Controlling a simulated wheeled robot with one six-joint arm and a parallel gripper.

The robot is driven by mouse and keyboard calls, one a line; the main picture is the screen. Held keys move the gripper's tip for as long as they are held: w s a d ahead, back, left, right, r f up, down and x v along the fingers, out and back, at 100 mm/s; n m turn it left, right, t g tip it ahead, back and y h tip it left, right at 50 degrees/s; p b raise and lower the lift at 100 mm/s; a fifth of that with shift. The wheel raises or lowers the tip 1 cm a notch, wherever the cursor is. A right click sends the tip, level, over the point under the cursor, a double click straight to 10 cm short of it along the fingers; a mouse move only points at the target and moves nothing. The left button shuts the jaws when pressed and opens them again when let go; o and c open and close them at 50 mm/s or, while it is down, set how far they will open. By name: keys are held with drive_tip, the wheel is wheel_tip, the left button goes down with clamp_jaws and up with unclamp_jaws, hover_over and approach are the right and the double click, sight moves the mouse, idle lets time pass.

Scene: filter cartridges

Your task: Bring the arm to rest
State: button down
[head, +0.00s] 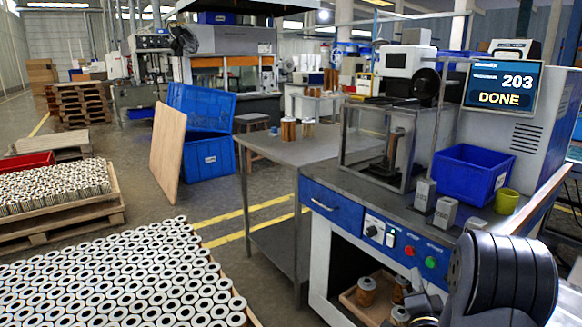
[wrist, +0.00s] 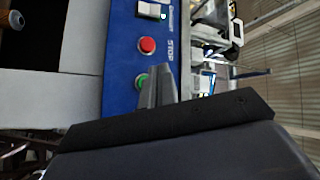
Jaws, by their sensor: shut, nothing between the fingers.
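My arm shows as dark rounded links at the lower right of the head view, in front of the workbench. In the wrist view my gripper (wrist: 160,70) is shut and empty. Its grey fingers lie together in front of the blue control panel (wrist: 119,60), over the edge of the green button (wrist: 141,82). I cannot tell whether they touch it. The red stop button (wrist: 147,45) is beside them. In the head view the green button (head: 430,262) and red button (head: 409,250) are on the bench front.
The workbench holds a blue bin (head: 472,178), a yellow-green cup (head: 507,201), grey blocks (head: 446,212) and a machine screen (head: 503,86) reading "203 DONE". Brown cartridges (head: 367,291) stand in a tray below. A pallet of white cartridges (head: 110,275) fills the lower left.

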drive_tip(key=p, duration=0.3)
drive_tip(key=shift+r+p, duration=0.2)
drive_tip(key=shift+p, duration=0.1)
drive_tip(key=shift+p, duration=0.4)
